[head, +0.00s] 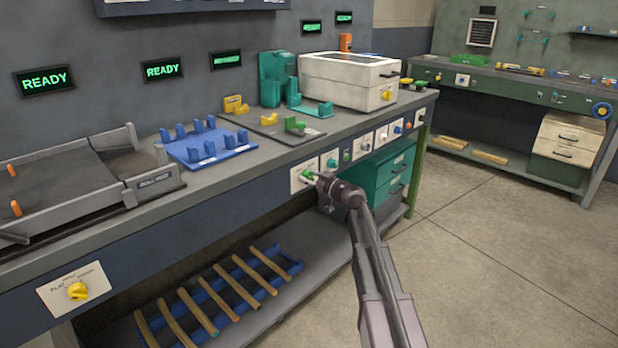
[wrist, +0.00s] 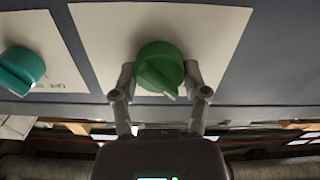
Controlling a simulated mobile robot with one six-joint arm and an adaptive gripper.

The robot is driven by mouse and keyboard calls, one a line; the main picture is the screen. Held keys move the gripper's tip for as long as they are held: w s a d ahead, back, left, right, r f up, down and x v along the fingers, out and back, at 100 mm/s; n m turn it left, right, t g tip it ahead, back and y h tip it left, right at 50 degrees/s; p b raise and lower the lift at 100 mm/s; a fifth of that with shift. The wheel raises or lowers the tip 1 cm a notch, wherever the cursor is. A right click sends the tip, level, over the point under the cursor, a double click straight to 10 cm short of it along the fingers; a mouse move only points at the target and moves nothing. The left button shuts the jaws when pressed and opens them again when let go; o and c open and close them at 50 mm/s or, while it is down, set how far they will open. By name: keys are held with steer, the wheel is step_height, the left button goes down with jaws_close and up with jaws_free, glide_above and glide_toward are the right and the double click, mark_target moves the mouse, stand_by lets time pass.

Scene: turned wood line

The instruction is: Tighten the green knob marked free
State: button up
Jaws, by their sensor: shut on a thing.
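The green knob (wrist: 160,66) sits on a white plate (wrist: 212,30) on the dark bench front. In the wrist view my gripper (wrist: 160,85) has one finger on each side of the knob and is shut on it. The knob has a pale pointer mark toward its lower right edge. No lettering by it is readable. In the head view the green knob (head: 308,175) shows small at the end of my arm, with my gripper (head: 315,179) at it and partly hiding it.
A teal knob (wrist: 22,70) is on the neighbouring plate. More control plates run along the bench front to the right. A yellow knob (head: 78,291) is at the far left. A teal drawer unit (head: 385,180) stands below the bench. Open floor lies to the right.

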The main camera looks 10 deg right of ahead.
steer(key=m, duration=0.4)
steer(key=shift+w+m, duration=0.1)
steer(key=shift+m, duration=0.2)
steer(key=m, duration=0.4)
steer(key=shift+d+m, duration=0.1)
steer(key=shift+m, duration=0.2)
steer(key=m, duration=0.4)
steer(key=shift+w+f, duration=0.1)
steer(key=shift+m, duration=2.2)
steer(key=o, duration=1.1)
steer(key=shift+o, duration=0.2)
